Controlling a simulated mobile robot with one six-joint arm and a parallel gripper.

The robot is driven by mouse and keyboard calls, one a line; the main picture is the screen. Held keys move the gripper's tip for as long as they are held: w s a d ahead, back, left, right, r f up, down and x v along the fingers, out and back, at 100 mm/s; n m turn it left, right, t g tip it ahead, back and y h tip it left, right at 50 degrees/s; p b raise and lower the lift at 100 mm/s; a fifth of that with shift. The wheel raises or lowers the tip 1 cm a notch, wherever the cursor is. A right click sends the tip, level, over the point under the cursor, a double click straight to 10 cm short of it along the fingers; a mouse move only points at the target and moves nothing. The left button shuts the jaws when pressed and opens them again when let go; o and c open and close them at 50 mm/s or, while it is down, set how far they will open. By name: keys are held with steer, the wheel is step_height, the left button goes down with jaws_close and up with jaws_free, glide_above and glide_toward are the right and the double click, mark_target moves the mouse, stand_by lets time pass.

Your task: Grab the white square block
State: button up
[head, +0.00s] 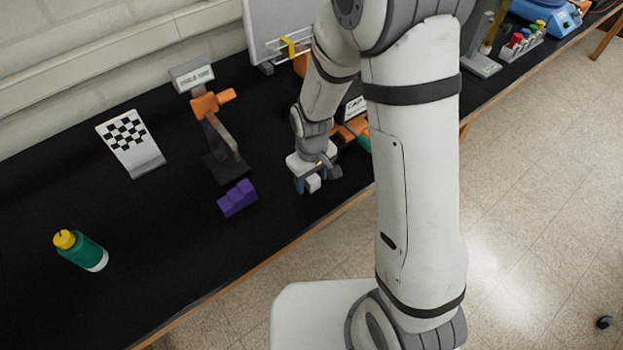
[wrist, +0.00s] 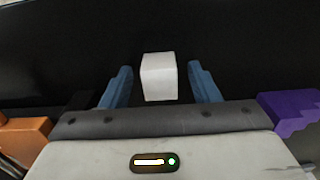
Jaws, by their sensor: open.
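The white square block (head: 313,184) sits on the black bench top near its front edge. In the wrist view the white block (wrist: 159,77) lies between and slightly beyond the two blue fingers, with dark gaps on both sides. My gripper (head: 314,184) is open and points down at the block in the head view. In the wrist view my gripper (wrist: 160,85) has its fingers spread apart, one on each side of the block. I cannot tell the exact height of the fingertips over the bench.
A purple stepped block (head: 237,198) stands left of my gripper. An orange-topped stand (head: 212,104), a checkered board (head: 131,142) and a green bottle with a yellow cap (head: 81,250) are farther left. Orange and green items (head: 352,132) lie close on the right. The bench's front edge is near.

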steer(key=shift+c, duration=0.4)
steer(key=c, duration=1)
steer(key=shift+r, duration=0.1)
